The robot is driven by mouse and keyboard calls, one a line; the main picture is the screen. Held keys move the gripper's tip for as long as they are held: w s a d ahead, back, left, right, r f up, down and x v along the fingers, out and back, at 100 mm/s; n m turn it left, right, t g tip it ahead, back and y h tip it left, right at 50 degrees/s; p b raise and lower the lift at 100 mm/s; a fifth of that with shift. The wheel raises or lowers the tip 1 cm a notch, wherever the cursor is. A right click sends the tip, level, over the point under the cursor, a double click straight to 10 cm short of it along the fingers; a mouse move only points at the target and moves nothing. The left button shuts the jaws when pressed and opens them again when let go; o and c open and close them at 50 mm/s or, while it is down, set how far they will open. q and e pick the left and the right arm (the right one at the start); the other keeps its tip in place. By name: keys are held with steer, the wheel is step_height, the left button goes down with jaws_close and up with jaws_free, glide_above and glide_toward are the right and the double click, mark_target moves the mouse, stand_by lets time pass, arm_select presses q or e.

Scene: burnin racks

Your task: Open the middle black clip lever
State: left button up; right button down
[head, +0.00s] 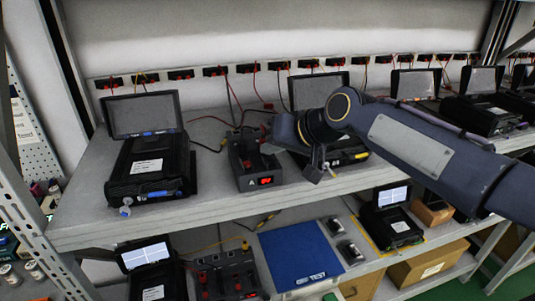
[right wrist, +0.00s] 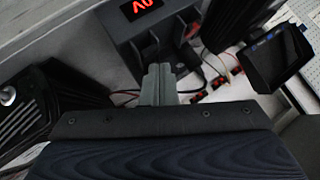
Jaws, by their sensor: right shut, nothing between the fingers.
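A dark burn-in box with a red lit display (head: 252,171) stands on the upper shelf, and it also shows at the top of the right wrist view (right wrist: 125,27). Small dark and red parts sit on the box beside the display; I cannot tell which is the middle black clip lever or how it is set. My right gripper (head: 268,141) reaches in from the right, close above the box. In the right wrist view its grey fingers (right wrist: 158,75) are together and empty, with the tips by the box's side; contact is unclear. My left gripper is out of view.
A black tester with a raised screen (head: 145,160) stands left of the box. More testers (head: 478,105) stand along the shelf to the right, one partly behind my arm. Red and black wires run behind. The lower shelf holds a blue case (head: 300,258).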

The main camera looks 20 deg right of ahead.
mark_target(273, 159)
steer(key=shift+r, duration=0.15)
steer(key=shift+s+r+p, duration=0.1)
steer(key=shift+r+p, duration=0.55)
steer(key=shift+r, duration=0.05)
steer(key=shift+r, duration=0.1)
steer(key=r+p, duration=0.2)
steer(key=r, duration=0.1)
steer(key=r+p, duration=0.2)
steer(key=shift+s, duration=0.3)
steer(key=shift+f, duration=0.15)
steer(key=s+d+f+g+h, duration=0.1)
steer(key=s+d+f, duration=0.1)
steer(key=s+f, duration=0.7)
steer(key=s+d+f+g+h, duration=0.1)
steer(key=s+d+f+g, duration=0.1)
steer(key=s+f, duration=0.8)
steer(key=s+d, duration=0.1)
steer(key=s, duration=0.6)
steer(key=shift+s+f, duration=0.15)
steer(key=shift+s, duration=0.2)
